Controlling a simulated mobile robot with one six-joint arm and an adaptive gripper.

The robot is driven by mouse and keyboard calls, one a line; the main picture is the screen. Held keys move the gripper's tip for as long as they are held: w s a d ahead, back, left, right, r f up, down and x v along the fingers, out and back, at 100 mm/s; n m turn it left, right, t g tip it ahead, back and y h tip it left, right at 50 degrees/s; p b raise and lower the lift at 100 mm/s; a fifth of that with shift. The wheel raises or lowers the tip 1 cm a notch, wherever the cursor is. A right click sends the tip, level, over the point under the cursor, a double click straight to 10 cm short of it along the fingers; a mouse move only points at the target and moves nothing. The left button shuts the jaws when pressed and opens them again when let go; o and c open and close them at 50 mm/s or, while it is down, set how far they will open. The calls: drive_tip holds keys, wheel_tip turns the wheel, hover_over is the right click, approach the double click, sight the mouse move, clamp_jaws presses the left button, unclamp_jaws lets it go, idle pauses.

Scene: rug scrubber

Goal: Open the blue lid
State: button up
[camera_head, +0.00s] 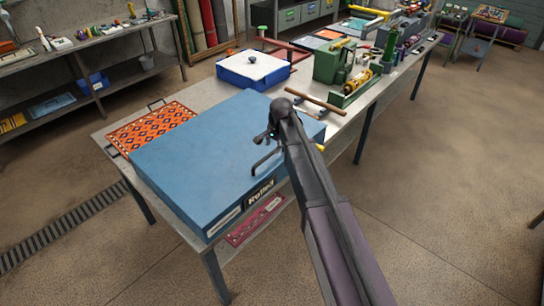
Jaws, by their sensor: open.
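The blue lid (205,148) is the broad flat top of a large blue box on the near end of the workbench, and it lies closed. The box front carries dark labels, one reading "Rolled" (261,191). A dark bar handle (267,158) shows at the lid's front edge. My arm reaches in from the lower right. My gripper (264,137) is open over the right part of the lid, just behind the handle, and looks empty. Its fingers are small and dark, and I cannot tell whether they touch the lid. My arm hides part of the lid's right end.
An orange patterned rug piece (152,125) lies left of the box. Behind it stand a blue-and-white box (252,70), a green machine (335,62) and a wooden-handled roller (316,102). A shelf bench (80,50) stands at the back left. The floor in front is clear.

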sight(271, 153)
drive_tip(key=shift+w+a+f+b, duration=0.15)
drive_tip(key=shift+f+b, duration=0.6)
drive_tip(key=shift+f, duration=0.15)
drive_tip(key=shift+w+a+f+b, duration=0.1)
drive_tip(key=shift+a+f+b, duration=0.05)
drive_tip(key=shift+f+b, duration=0.7)
clamp_jaws()
